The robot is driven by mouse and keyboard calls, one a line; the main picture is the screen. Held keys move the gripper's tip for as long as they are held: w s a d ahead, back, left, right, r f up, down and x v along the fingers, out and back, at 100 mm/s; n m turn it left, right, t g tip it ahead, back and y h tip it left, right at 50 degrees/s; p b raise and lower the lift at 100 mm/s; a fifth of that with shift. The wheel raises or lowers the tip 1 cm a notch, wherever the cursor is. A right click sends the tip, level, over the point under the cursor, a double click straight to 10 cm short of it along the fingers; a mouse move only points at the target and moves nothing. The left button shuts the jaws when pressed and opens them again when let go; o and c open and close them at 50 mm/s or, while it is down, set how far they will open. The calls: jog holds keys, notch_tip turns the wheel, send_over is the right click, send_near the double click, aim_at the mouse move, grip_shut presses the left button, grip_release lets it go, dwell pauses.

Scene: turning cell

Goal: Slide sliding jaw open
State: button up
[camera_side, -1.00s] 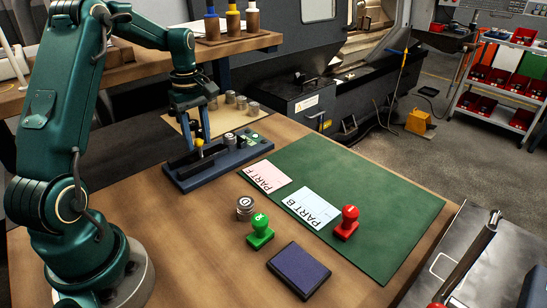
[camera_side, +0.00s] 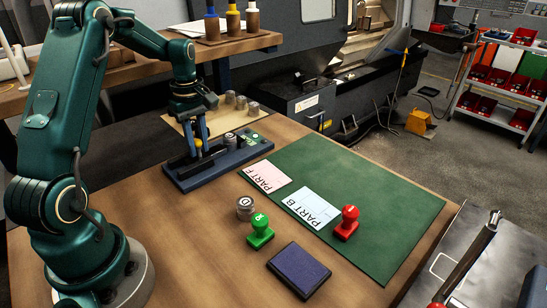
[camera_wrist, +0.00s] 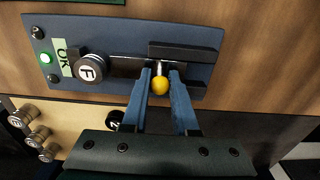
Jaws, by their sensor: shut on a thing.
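The blue-grey fixture (camera_side: 190,181) lies on the wooden bench and also fills the upper part of the wrist view (camera_wrist: 60,24). Its sliding jaw carries a yellow knob (camera_wrist: 160,86), which also shows in the side view (camera_side: 198,144). My gripper (camera_wrist: 161,78) is shut on the knob, with one blue finger on each side. In the side view, my gripper (camera_side: 197,140) points down at the fixture. A round part marked F (camera_wrist: 90,68) sits in the fixture, left of the knob in the wrist view. The fingers partly hide the jaw, so its exact gap to the part is unclear.
A green light (camera_wrist: 45,58) is lit beside an OK label (camera_wrist: 63,58). Several metal parts (camera_side: 241,103) stand on a pale board behind the fixture. A green mat (camera_side: 385,210), cards, a loose part (camera_side: 244,208), green stamp (camera_side: 260,232) and red stamp (camera_side: 347,222) lie right.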

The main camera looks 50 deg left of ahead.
jog(key=shift+s, duration=1.5)
jog(key=o, duration=0.6)
jog(key=shift+c, duration=0.2)
notch_tip(320, 180, up, 9)
dwell(0.4)
